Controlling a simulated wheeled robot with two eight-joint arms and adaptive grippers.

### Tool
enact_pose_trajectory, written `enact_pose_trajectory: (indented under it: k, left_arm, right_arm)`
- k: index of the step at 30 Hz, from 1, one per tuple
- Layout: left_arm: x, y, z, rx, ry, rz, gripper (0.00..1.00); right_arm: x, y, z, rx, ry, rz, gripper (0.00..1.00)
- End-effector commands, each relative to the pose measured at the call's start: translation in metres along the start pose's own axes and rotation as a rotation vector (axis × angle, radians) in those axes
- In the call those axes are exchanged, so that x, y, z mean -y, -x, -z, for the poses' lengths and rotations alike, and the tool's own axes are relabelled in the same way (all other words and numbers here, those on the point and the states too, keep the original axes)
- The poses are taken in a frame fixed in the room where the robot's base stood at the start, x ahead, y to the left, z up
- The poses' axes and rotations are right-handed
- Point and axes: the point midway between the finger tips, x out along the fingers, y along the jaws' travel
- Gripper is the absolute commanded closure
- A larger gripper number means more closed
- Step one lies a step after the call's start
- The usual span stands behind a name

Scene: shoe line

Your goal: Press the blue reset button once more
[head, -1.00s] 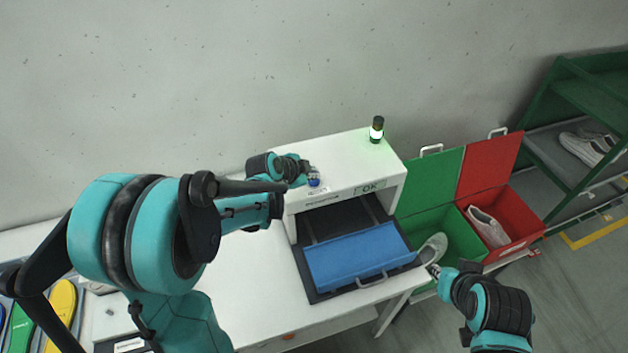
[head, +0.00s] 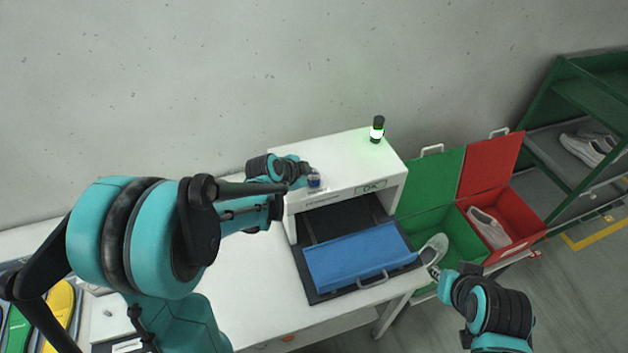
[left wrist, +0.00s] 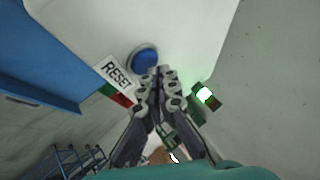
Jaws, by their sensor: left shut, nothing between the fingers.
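The blue reset button (head: 314,182) sits on the top front of the white inspection box (head: 345,160). In the left wrist view the round blue button (left wrist: 144,60) shows beside the RESET label (left wrist: 114,73). My left gripper (head: 307,171) is shut and empty. Its fingertips (left wrist: 157,74) are right by the button's edge; whether they touch it I cannot tell.
The lamp (head: 377,130) on the box glows green and the front display (head: 370,187) reads OK. A blue panel (head: 360,256) with a handle lies in front of the box's opening. Green (head: 462,237) and red (head: 523,212) bins stand to the right, lids raised; a shoe lies in the red one.

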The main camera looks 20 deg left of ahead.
Motion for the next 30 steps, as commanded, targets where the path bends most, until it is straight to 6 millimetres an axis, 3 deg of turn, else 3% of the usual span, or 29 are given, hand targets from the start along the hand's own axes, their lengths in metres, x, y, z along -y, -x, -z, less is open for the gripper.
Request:
enact_pose_trajectory:
  k: [30]
  left_arm:
    - [-0.0052,-0.0070,-0.0052,0.000,0.000,0.000,1.00]
  right_arm:
    - [0.0000,-0.0081,-0.0058,0.000,0.000,0.000,0.81]
